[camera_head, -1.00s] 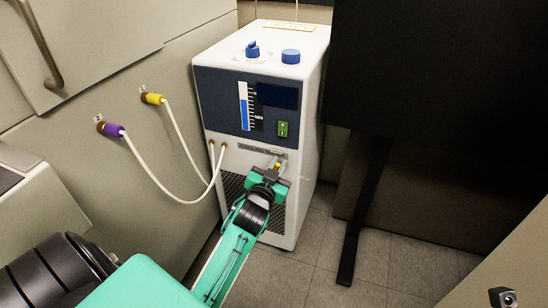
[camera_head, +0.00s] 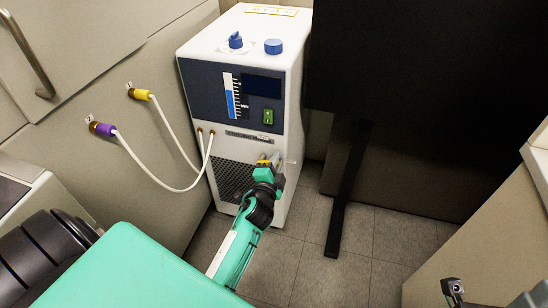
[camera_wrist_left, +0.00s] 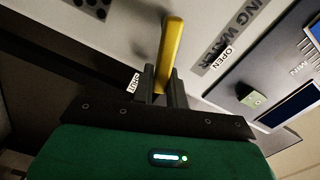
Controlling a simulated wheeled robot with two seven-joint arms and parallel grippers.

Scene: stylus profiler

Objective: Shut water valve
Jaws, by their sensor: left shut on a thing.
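The water valve's yellow handle (camera_wrist_left: 172,48) sticks up between the two fingers of my left gripper (camera_wrist_left: 162,86) in the left wrist view. The gripper is shut on the handle. A "SHUT" label (camera_wrist_left: 133,84) lies just left of the fingers, and an "OPEN" label (camera_wrist_left: 217,56) lies to the right. In the head view my left gripper (camera_head: 268,161) is at the lower front of the white chiller unit (camera_head: 293,125), with a little yellow showing at its fingers. The arm hides part of the valve. My right gripper is not in view.
The unit has blue caps (camera_head: 273,46) on top and a green switch (camera_head: 268,117) on its front. White hoses (camera_head: 160,184) loop from it to yellow and purple wall fittings on the left. A dark stand leg (camera_head: 347,195) is at right; floor between is free.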

